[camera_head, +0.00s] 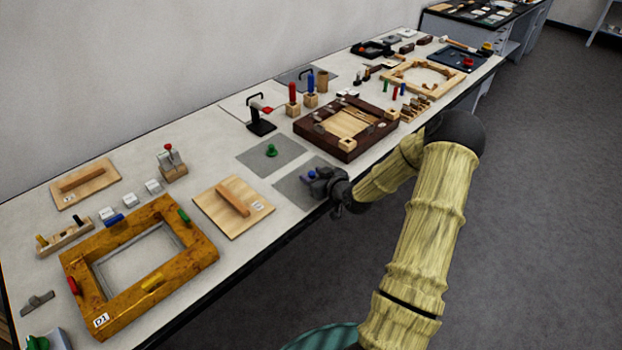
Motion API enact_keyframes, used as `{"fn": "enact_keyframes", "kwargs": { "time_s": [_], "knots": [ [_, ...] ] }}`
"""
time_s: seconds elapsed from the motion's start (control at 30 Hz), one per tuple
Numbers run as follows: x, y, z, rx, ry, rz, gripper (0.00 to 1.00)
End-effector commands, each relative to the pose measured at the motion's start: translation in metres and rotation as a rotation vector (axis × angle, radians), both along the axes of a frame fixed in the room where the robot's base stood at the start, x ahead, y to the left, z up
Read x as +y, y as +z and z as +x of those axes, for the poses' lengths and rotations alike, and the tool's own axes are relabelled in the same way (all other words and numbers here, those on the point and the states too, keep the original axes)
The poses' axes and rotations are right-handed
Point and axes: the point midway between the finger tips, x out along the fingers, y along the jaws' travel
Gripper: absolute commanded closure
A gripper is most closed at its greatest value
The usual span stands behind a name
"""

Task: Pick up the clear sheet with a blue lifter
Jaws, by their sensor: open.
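A flat sheet (291,192) that looks grey and see-through lies near the front edge of the bench. Its small blue lifter (311,174) stands on it, partly hidden by my gripper. My gripper (319,184) is open and reaches in from the right, low over the right part of the sheet. Its fingers are dark and small here, close to the blue lifter. I cannot tell whether they touch it or are around it.
A similar sheet with a green lifter (271,150) lies just behind. A dark wooden frame (346,149) stands to the right, and a wooden board with a handle (233,206) to the left. A golden frame (88,307) is at the front left.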

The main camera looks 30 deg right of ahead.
Motion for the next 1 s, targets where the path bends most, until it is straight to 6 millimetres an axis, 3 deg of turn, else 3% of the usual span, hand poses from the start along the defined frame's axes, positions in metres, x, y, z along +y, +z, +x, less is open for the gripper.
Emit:
{"fn": "enact_keyframes", "kwargs": {
  "time_s": [0.13, 0.63, 0.67, 0.87, 1.0],
  "knots": [
    [0.0014, -0.0048, 0.0115, 0.001, 0.0, 0.0, 0.56],
    [0.0077, -0.0051, 0.0134, 0.001, 0.009, 0.0, 0.56],
    [0.0069, -0.0052, 0.0132, 0.001, 0.009, 0.0, 0.58],
    [0.0028, -0.0052, 0.012, 0.001, 0.002, 0.0, 0.97],
    [0.0018, -0.0049, 0.0118, 0.0, 0.0, -0.001, 1.0]
  ]
}}
